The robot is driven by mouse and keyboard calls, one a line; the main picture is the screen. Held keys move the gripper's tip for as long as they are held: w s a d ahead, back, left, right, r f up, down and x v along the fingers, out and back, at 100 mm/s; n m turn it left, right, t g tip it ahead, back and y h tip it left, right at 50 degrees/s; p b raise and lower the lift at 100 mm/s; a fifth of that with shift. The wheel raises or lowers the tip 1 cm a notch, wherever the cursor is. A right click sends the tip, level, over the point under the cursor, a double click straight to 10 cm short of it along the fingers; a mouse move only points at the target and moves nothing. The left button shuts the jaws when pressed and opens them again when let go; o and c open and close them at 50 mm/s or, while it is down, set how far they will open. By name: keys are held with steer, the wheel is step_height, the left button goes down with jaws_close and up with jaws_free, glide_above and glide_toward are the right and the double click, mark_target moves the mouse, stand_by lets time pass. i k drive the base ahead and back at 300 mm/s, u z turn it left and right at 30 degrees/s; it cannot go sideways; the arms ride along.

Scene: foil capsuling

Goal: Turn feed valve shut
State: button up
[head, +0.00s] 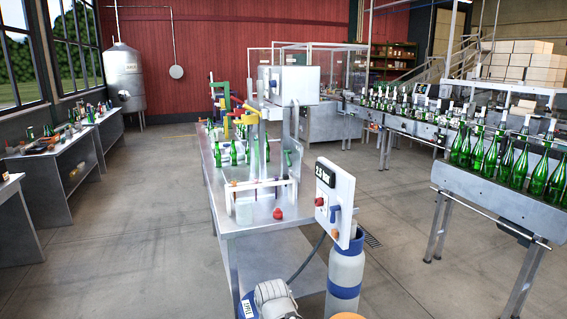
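A white control panel (343,190) stands at the front right corner of the long metal table. It carries a dark display (325,176) that seems to read 2.8 bar. Below the display are a red round knob (319,201) and a blue lever handle (335,213). The blue lever looks like the valve handle and appears roughly upright, but no label is readable. A small orange part (335,234) sits under it. My gripper is not seen in this view, and nothing touches the panel's front.
A grey cylinder with blue bands (345,270) stands under the panel, with a dark hose (308,260) beside it. The metal table (245,222) holds green bottles and a red part (278,214). A bottle conveyor (500,190) runs at right. Floor is open at left.

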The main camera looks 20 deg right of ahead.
mark_target(286, 151)
steer(key=i, duration=0.85)
steer(key=z, duration=0.05)
